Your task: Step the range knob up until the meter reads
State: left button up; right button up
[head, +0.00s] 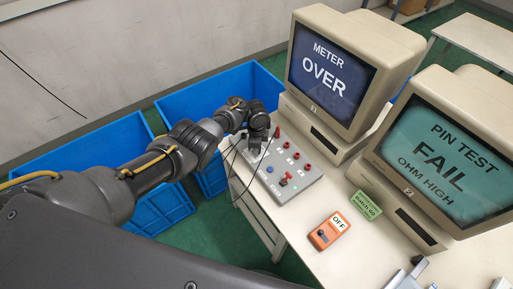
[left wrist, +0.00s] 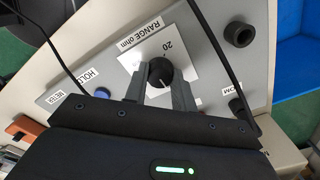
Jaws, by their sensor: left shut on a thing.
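The range knob (left wrist: 161,72) is black and sits on a white plate labelled "RANGE ohm", with "20" printed beside the knob in the left wrist view. My left gripper (left wrist: 159,86) has its two fingers around the knob, shut on it. In the head view my left gripper (head: 257,138) is over the far left end of the grey control panel (head: 308,181) and hides the knob. The meter screen (head: 326,76) reads "METER OVER". My right gripper is not in view.
A second monitor (head: 440,150) reads "PIN TEST FAIL OHM HIGH". An orange device (head: 322,237) marked "OFF" and a green tag (head: 366,205) lie on the table (head: 300,222). The panel has several red sockets. Blue crates (head: 118,150) stand at left. Dark cables run by the gripper.

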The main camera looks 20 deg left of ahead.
pick_arm(q)
jog(key=shift+m, duration=0.3)
jog(key=o, duration=1)
notch_tip(320, 180, up, 11)
jog(key=p, duration=0.3)
jog(key=shift+p, duration=0.4)
jog(key=shift+f, duration=0.15)
